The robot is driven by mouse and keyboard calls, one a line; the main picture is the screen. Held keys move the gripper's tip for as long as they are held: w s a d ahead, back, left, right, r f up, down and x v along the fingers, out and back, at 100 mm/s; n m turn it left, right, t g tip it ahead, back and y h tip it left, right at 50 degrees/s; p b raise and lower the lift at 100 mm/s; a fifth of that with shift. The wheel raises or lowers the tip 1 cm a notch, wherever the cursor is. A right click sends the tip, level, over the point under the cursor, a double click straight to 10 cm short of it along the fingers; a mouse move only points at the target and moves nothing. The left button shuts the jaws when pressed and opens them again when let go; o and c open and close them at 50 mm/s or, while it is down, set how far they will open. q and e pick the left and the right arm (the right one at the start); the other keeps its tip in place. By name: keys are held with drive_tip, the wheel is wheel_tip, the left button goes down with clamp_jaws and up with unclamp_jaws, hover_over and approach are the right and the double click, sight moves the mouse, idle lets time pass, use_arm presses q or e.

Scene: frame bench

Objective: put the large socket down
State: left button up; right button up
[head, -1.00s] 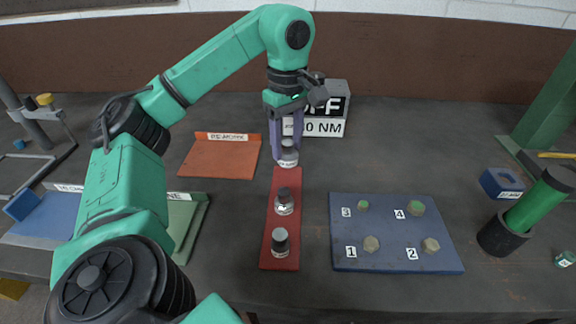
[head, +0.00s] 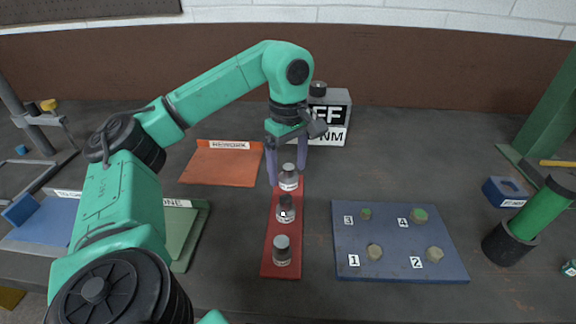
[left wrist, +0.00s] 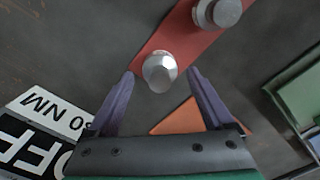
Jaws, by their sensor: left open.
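In the left wrist view the socket (left wrist: 160,72) sits between the fingertips (left wrist: 162,76), with gaps on both sides. Two more sockets stand nearer on the strip, a middle one (head: 285,209) and a near one (head: 282,250). My right gripper is not in view.
A box with black-and-white signs (head: 336,120) stands close behind the gripper. An orange tray (head: 222,165) lies left and a blue numbered board (head: 400,268) right, with several bolt heads. A green cylinder (head: 537,213) leans in a black cup. Bare bench lies beyond the board.

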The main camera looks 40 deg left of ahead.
sight(288, 166)
use_arm(q)
drive_tip(key=shift+r, duration=0.55)
wheel_tip(288, 166, up, 11)
drive_tip(key=p, duration=0.7)
